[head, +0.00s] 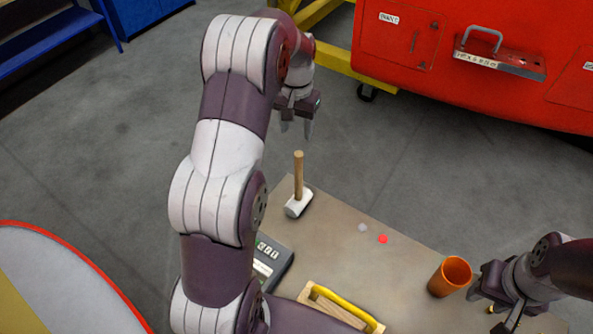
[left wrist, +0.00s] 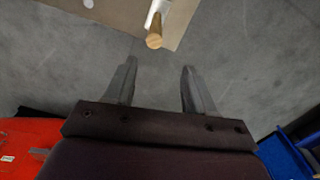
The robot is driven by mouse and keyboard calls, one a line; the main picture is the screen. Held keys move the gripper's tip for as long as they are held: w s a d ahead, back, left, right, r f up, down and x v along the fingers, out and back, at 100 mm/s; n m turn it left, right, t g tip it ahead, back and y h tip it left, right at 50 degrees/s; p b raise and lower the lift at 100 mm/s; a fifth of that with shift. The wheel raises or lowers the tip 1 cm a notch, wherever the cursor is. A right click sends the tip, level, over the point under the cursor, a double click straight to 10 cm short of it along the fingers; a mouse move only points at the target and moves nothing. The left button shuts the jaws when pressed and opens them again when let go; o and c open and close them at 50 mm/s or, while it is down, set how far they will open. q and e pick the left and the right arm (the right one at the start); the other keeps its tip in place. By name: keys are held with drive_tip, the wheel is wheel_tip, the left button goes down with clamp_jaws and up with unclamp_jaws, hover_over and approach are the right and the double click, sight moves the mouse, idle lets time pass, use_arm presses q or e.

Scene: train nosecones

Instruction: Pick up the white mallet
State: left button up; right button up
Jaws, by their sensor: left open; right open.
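The white mallet (head: 297,207) stands on its head near the far left corner of the table, its wooden handle (head: 298,172) pointing up. My left gripper (head: 297,130) is open and empty, above and beyond the handle in the head view. In the left wrist view the handle's end (left wrist: 154,41) shows ahead of the open fingers (left wrist: 158,85), apart from them, with part of the white head (left wrist: 157,10) behind it. My right gripper (head: 500,318) is open near the right side of the table, close to the orange cup.
The table (head: 350,240) also holds an orange cup (head: 450,276), a red disc (head: 382,239), a scale with a display (head: 270,262) and a wooden box with a yellow handle (head: 338,307). A red nosecone (head: 470,90) stands beyond. Floor is clear between.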

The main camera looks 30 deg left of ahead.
use_arm(q)
drive_tip(key=p, duration=0.3)
hover_over(298, 161)
wheel_tip(298, 161, down, 5)
drive_tip(key=shift+w, duration=0.1)
drive_tip(key=f+p, duration=0.1)
drive_tip(key=f, duration=0.1)
drive_tip(key=w+f+p, duration=0.1)
drive_tip(key=f, duration=0.1)
drive_tip(key=f+p, duration=0.1)
drive_tip(key=f, duration=0.1)
drive_tip(key=shift+w+a+p, duration=0.2)
drive_tip(key=shift+a+p, duration=0.1)
drive_tip(key=shift+a, duration=0.05)
drive_tip(key=shift+f, duration=0.25)
drive_tip(key=shift+s+d+r, duration=0.1)
drive_tip(key=shift+s+d, duration=0.15)
drive_tip(key=shift+s, duration=0.05)
drive_tip(key=c, duration=0.5)
drive_tip(key=shift+a, duration=0.1)
clamp_jaws()
use_arm(e)
wheel_tip(298, 161, up, 7)
drive_tip(key=s, duration=0.1)
drive_tip(key=shift+s+d, duration=0.25)
drive_tip(key=shift+d, duration=0.2)
